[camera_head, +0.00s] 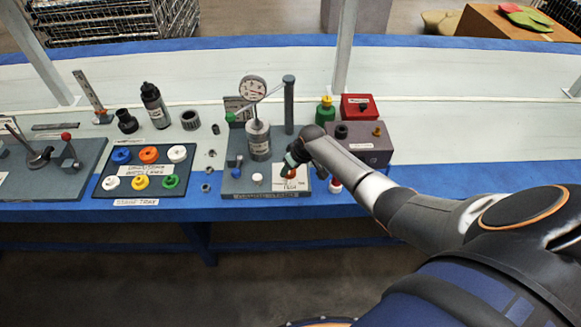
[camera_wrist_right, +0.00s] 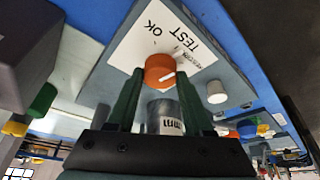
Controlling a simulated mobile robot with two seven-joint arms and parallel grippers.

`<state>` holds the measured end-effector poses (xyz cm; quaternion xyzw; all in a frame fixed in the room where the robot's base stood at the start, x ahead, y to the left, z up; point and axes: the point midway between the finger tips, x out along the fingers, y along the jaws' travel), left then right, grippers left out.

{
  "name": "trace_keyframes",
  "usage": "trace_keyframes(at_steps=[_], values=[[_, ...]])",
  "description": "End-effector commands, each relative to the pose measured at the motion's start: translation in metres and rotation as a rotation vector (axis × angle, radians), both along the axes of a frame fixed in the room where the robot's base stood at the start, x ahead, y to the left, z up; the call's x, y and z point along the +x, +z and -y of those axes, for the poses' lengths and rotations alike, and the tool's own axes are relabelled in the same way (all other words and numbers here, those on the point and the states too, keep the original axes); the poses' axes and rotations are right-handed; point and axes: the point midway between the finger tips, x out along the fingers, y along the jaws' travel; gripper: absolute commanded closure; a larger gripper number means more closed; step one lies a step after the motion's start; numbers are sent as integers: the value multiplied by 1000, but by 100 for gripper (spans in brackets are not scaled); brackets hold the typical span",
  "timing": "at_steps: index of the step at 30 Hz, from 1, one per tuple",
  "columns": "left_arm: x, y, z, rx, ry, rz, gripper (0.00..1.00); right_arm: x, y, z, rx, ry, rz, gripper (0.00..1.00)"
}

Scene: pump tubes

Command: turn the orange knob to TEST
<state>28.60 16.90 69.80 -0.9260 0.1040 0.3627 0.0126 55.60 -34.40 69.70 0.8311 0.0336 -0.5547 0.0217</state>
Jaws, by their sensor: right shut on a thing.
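The orange knob (camera_wrist_right: 159,70) sits on a white label plate (camera_wrist_right: 150,38) that reads TEST and OK, upside down in the right wrist view. A short white mark on the knob points to the right and slightly up there. My right gripper (camera_wrist_right: 160,75) has its two green fingers on either side of the knob and is shut on it. In the head view the knob (camera_head: 291,173) shows just below the right gripper (camera_head: 290,163), on the grey pump board (camera_head: 240,188). My left gripper is not in view.
A metal cylinder with a dial gauge (camera_head: 252,88) and a grey post (camera_head: 289,105) stand close behind the knob. A white knob (camera_head: 257,178) is beside it. A purple-grey box (camera_head: 370,150) is to the right. A tray of coloured rings (camera_head: 125,190) lies left.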

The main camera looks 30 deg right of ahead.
Motion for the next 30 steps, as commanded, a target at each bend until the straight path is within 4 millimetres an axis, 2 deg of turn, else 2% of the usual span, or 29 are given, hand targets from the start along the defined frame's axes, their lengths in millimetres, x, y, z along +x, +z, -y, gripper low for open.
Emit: trace_keyframes(at_steps=[11, 26, 27, 30], values=[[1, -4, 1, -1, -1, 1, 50, -1, -1, 1, -3, 141, -4, 100], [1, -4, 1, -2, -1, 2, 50, -1, -1, 1, -3, 157, -5, 100], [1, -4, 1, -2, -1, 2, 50, -1, -1, 1, -3, 157, -5, 45], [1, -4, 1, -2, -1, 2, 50, -1, -1, 1, -2, 156, -4, 34]])
